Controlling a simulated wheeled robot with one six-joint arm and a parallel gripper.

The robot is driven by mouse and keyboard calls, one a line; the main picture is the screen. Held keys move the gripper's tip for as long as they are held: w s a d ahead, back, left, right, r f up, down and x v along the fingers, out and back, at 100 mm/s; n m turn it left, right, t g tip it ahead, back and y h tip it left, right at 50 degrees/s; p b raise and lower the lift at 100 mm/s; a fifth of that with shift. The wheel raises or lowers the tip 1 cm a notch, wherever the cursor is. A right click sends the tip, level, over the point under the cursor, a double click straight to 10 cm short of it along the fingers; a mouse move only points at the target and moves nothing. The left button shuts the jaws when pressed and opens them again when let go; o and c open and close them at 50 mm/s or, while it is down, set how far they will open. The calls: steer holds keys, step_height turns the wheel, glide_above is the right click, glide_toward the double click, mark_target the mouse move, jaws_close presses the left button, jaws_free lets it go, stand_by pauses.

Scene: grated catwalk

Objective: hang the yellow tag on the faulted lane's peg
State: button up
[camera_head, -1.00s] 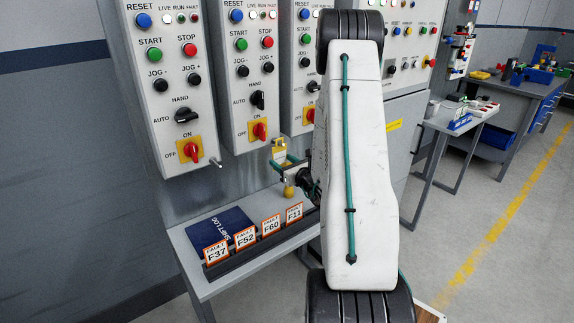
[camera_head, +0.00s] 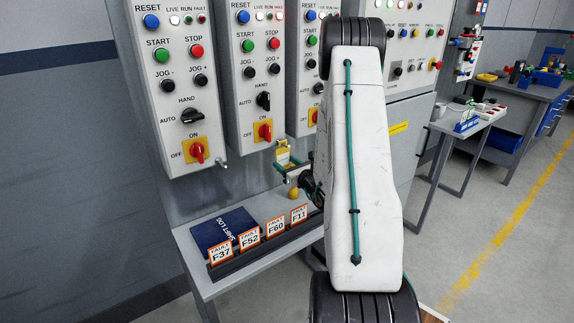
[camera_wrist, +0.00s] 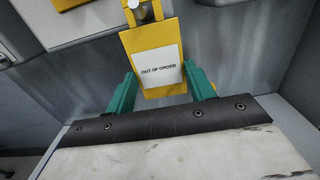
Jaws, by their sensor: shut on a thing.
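The yellow tag (camera_head: 283,156) is upright in front of the lower edge of the second panel from the left (camera_head: 252,80). In the wrist view, the tag (camera_wrist: 157,65) faces me with a white "OUT OF ORDER" label. My gripper (camera_wrist: 160,88) is shut on it, one teal finger at each side; it also shows in the head view (camera_head: 288,172). A pale round peg end (camera_wrist: 134,4) shows at the tag's top loop; I cannot tell whether the loop is around it. The left panel's peg (camera_head: 221,166) is bare.
Below the panels a shelf (camera_head: 205,287) holds a blue shift log (camera_head: 225,228) and a rack of fault cards (camera_head: 248,240). A third panel (camera_head: 306,85) is partly hidden by my arm.

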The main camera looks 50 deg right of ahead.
steer(key=o, duration=0.9)
steer(key=v, duration=0.7)
steer(key=shift+s+a, duration=0.1)
steer(key=shift+s, duration=0.3)
